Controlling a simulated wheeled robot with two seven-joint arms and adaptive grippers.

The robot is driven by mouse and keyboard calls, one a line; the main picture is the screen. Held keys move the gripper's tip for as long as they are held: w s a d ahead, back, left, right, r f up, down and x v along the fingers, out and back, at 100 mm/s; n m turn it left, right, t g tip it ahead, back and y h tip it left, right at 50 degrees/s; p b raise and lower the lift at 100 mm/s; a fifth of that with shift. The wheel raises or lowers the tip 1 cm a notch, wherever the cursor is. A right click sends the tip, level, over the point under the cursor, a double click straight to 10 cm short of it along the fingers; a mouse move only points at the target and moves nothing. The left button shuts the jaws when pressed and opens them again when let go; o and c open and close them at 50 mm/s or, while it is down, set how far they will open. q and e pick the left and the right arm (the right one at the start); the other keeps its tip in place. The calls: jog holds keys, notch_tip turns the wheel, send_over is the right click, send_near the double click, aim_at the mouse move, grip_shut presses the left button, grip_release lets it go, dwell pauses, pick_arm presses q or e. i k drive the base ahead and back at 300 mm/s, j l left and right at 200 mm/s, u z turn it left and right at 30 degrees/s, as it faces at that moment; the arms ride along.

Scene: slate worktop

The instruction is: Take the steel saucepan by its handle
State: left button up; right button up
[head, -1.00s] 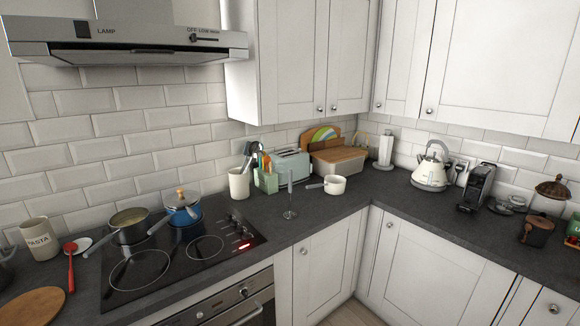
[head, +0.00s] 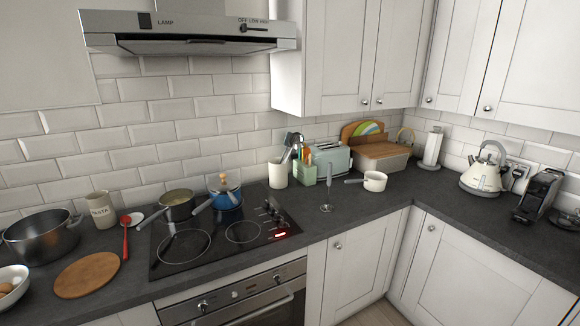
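The steel saucepan (head: 177,208) stands on the back left of the black glass hob (head: 198,264), with something yellowish inside it. Its handle (head: 152,219) points toward the lower left, out over the hob's left edge. A blue saucepan (head: 228,200) with a lid and wooden knob stands close to its right, its handle angled toward the steel saucepan. Neither of my grippers is in view.
A large steel pot (head: 42,242), a pasta jar (head: 101,210), a red spoon (head: 125,238) and a round wooden board (head: 87,275) stand left of the hob. The hood (head: 190,40) hangs above.

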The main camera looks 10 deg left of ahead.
aim_at(167, 213)
jog(key=u, duration=1.25)
